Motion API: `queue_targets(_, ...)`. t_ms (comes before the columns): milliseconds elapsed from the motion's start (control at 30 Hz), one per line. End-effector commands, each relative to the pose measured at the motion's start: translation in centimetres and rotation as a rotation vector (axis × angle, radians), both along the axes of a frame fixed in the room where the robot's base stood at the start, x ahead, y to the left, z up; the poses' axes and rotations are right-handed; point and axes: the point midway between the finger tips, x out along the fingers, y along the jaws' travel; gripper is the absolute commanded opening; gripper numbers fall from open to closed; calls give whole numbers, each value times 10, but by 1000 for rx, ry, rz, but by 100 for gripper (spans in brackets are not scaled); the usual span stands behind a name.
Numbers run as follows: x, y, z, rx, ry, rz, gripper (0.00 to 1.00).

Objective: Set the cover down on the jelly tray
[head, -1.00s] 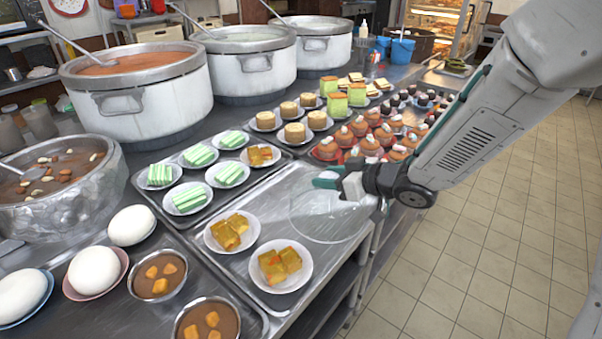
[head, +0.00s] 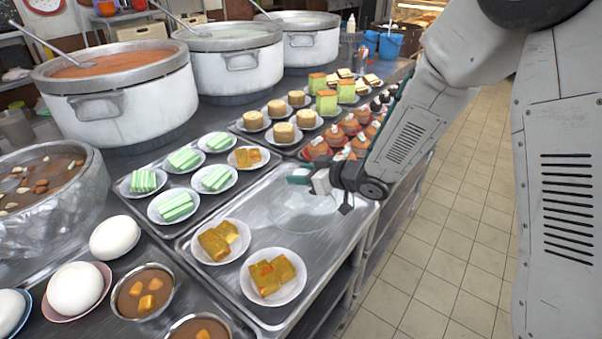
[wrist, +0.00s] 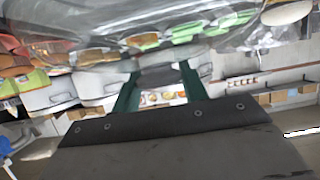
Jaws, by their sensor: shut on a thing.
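The clear dome-like cover (head: 303,210) is in the head view, over the bare back right part of the jelly tray (head: 325,246). Two white plates of yellow-brown jelly pieces (head: 222,240) (head: 273,277) stand on the tray, left of and in front of the cover. My gripper (head: 310,180) is shut on the top of the cover. In the wrist view my gripper (wrist: 160,75) has its green fingers at the cover's see-through wall (wrist: 75,62). Whether the cover's rim touches the tray cannot be told.
A tray of green-striped cakes (head: 178,206) lies directly left of the jelly tray, and orange-brown cakes (head: 318,148) stand behind the cover. Bowls (head: 145,292) stand at the front left. Large pots (head: 120,95) line the back. The counter's edge runs close on the right.

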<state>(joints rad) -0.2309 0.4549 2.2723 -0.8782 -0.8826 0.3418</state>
Motion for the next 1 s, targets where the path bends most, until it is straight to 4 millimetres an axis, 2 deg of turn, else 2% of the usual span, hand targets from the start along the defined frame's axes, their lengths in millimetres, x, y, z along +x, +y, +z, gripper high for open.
queue_targets(200, 0, 0, -3, -1, 1, 1, 18)
queue_targets(233, 0, 0, -3, 0, 1, 0, 46)
queue_targets(300, 0, 0, -3, -1, 1, 0, 65)
queue_targets(667, 0, -1, 1, 0, 0, -1, 65)
queue_targets(833, -14, -20, 11, -1, 0, -3, 65)
queue_targets(1000, -35, -49, 25, 0, 0, -4, 65)
